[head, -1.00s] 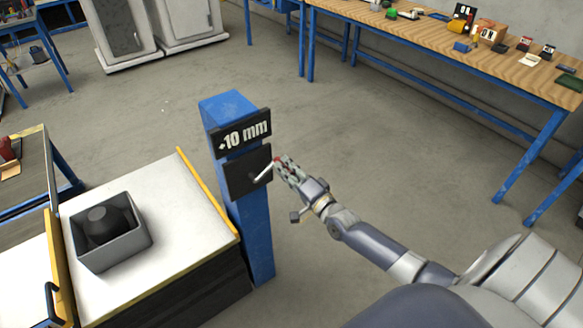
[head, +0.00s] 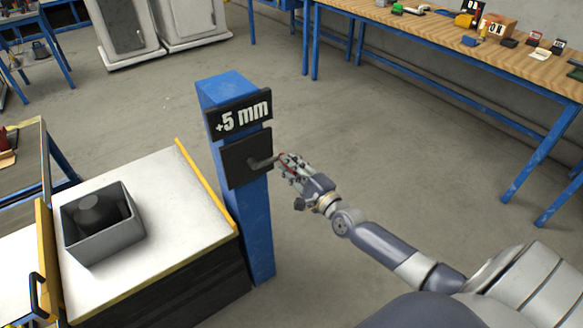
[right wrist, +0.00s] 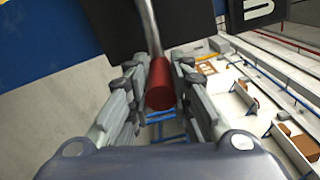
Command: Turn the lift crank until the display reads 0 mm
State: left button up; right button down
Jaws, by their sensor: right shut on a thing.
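The display (head: 239,115) on the blue post (head: 257,225) reads +5 mm in the head view. Below it is a black plate (head: 240,172) from which the lift crank (head: 262,163) sticks out to the right. The crank's red handle (right wrist: 160,85) lies between the fingers of my right gripper (right wrist: 160,98) in the right wrist view. My right gripper (head: 285,165), at the right side of the plate in the head view, is shut on this handle. My left gripper is not in view.
Left of the post stands a white-topped table (head: 180,190) with a yellow edge, carrying a grey open box (head: 105,245) with a dark round-topped thing inside. A wooden workbench (head: 450,40) with small items is at the back right. The floor between is clear.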

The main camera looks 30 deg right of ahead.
jog(key=shift+s+a+f, duration=0.1)
jog(key=shift+a+f, duration=0.05)
jog(key=shift+f, duration=0.3)
jog(key=shift+s+a+f, duration=0.1)
jog(key=shift+f, duration=0.3)
jog(key=c, duration=1.4)
grip_release()
jog(key=shift+c, duration=0.2)
jog(key=shift+w, duration=0.15)
jog(key=shift+r, duration=0.1)
jog(key=shift+r, duration=0.3)
jog(key=s, duration=0.8)
jog(key=s+d, duration=0.1)
jog(key=s, duration=0.3)
